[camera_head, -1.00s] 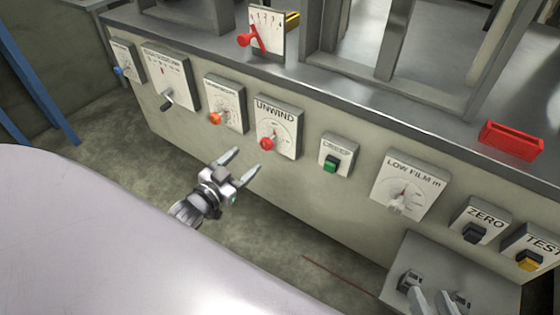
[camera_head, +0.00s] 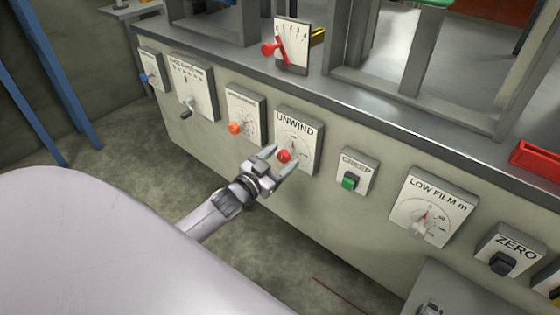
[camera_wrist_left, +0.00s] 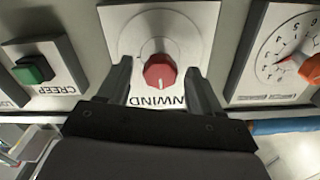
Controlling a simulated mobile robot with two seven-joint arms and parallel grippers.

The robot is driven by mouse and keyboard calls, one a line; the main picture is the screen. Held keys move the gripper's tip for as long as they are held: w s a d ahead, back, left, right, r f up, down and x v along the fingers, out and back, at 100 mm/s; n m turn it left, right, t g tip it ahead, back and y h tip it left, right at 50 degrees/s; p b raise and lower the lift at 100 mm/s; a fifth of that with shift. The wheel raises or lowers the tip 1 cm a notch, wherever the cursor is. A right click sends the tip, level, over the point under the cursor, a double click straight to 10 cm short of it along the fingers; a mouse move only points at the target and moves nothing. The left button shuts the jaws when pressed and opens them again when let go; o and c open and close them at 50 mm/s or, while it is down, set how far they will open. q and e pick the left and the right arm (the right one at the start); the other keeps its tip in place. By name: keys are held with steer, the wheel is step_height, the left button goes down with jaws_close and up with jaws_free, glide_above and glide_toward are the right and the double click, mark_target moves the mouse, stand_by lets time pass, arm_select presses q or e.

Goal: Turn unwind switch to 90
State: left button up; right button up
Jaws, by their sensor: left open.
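The unwind switch is a red knob (camera_head: 284,156) on a white dial plate (camera_head: 297,130) labelled UNWIND, on the front of the grey panel. In the left wrist view the red knob (camera_wrist_left: 160,71) sits between my left gripper's two fingers, and the UNWIND label reads upside down. My left gripper (camera_head: 280,160) is open, with a finger on each side of the knob and gaps to it in the wrist view. I cannot tell how deep the fingertips reach. The dial's numbers are too small to read. My right gripper is not clearly visible.
An orange knob (camera_head: 235,128) on its own dial is left of the unwind box. A green CREEP button (camera_head: 349,182) is to its right, then the LOW FILM dial (camera_head: 432,207). A red tray (camera_head: 537,160) lies on the ledge above.

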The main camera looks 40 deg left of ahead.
arm_select(q)
steer(key=c, duration=1.1)
steer(key=shift+o, duration=0.2)
